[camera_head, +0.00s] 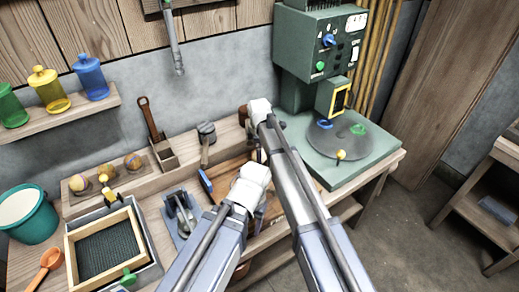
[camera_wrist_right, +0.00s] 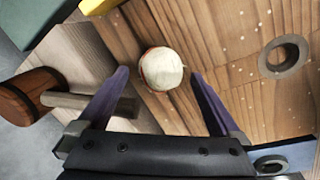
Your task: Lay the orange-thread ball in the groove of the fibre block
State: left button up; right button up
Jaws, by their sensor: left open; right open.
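A cream ball with a reddish-orange band (camera_wrist_right: 161,68) sits on a wooden surface in the right wrist view. I cannot tell for sure that it is the orange-thread ball. My right gripper (camera_wrist_right: 158,75) is open, with the ball between and just beyond its fingertips, not gripped. In the head view my arms hide this spot. My left gripper (camera_head: 259,213) is open low over the bench's front, partly hidden by its white wrist. A speckled wooden piece (camera_wrist_right: 240,85) lies right of the ball. I cannot make out a groove or be sure which piece is the fibre block.
Three banded balls sit in a wooden rack (camera_head: 90,196) at the left. A mallet (camera_wrist_right: 35,95) lies close to the right gripper. A framed dark screen (camera_head: 108,245), a teal bucket (camera_head: 34,225) and a green machine (camera_head: 318,50) flank the bench.

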pick_arm(q)
notch_tip(320, 180, up, 10)
jog(key=p, duration=0.9)
pick_arm(e)
notch_tip(320, 180, up, 10)
jog(key=s, duration=0.2)
pick_arm(q)
jog(key=shift+f, duration=0.1)
pick_arm(e)
jog(key=shift+f, duration=0.1)
